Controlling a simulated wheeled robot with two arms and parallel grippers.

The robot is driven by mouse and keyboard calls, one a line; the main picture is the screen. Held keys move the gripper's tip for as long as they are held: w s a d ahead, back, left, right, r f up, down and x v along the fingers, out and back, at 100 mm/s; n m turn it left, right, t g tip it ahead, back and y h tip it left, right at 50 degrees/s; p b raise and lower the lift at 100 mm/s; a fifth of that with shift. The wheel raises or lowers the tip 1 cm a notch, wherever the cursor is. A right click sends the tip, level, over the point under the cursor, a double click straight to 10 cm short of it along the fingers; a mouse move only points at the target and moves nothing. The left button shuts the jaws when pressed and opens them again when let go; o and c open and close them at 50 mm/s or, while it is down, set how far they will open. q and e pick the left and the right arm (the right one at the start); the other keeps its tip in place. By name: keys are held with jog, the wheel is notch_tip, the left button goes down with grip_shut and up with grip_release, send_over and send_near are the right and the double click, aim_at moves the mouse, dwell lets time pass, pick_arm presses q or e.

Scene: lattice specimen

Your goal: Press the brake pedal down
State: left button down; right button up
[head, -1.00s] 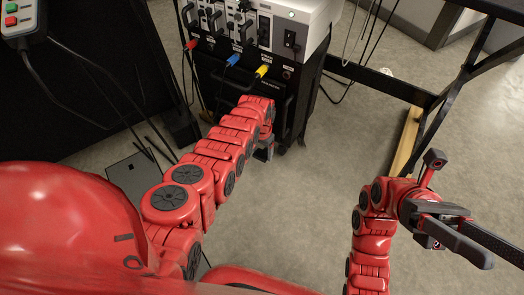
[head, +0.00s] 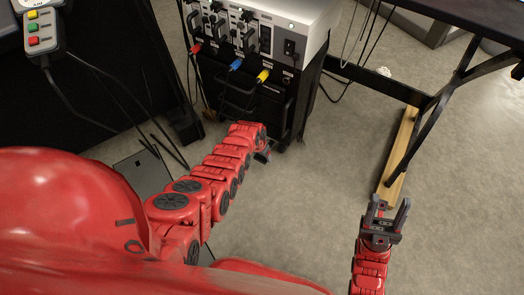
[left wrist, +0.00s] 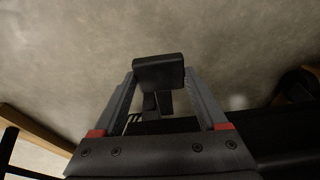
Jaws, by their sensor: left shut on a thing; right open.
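My left arm reaches to the lower front of the wheeled equipment cart (head: 250,75), and my left gripper (head: 263,156) is low beside its base. In the left wrist view, a black block (left wrist: 158,72) with a flat face sits between the fingertips, and the gripper is shut on it. I cannot tell for certain whether this block is the brake pedal; no other pedal can be made out. My wrist hides much of the grip in the head view. My right gripper (head: 390,212) is open and empty, over the floor at the lower right.
Red, blue and yellow plugs with cables (head: 236,65) are on the cart's front. A pendant with coloured buttons (head: 41,32) hangs at the upper left. A dark table frame (head: 440,110) with a wooden foot bar (head: 400,155) stands at the right. The middle floor is clear.

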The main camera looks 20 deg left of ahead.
aim_at(260, 158)
pick_arm(q)
jog(key=shift+s+f+t+p, duration=0.2)
jog(key=shift+f+t+p, duration=0.15)
jog(key=shift+t, duration=0.15)
jog(key=shift+s+f, duration=0.1)
jog(key=shift+f, duration=0.35)
jog(key=shift+f+t, duration=0.3)
jog(key=shift+f+b, duration=0.4)
grip_release()
jog(key=shift+a+f, duration=0.1)
